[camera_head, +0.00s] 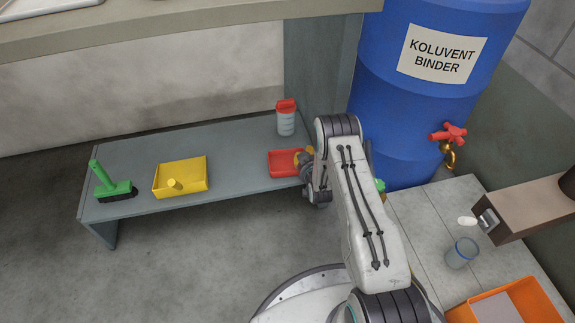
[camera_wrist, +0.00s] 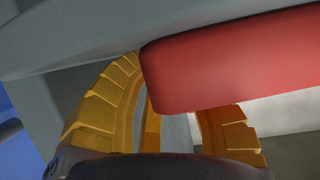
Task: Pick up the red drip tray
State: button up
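The red drip tray (camera_head: 284,163) sits on the right end of the low grey bench in the head view. My gripper (camera_head: 303,158) is at the tray's right end, its golden fingers close against it. In the wrist view, the tray (camera_wrist: 235,60) fills the upper right as a rounded red block. My gripper's golden fingers (camera_wrist: 170,90) are spread apart, with grey showing between them. The tray covers the upper part of the right finger. Whether a finger touches the tray is hard to tell.
The grey bench (camera_head: 225,145) also holds a red-capped bottle (camera_head: 286,118) behind the tray, a yellow tray (camera_head: 183,176) and a green brush (camera_head: 113,188). A blue barrel (camera_head: 400,125) with a red tap (camera_head: 448,133) stands right. An orange tray (camera_head: 538,296) and glass (camera_head: 462,253) are lower right.

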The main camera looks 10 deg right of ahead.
grip_shut()
dwell(0.4)
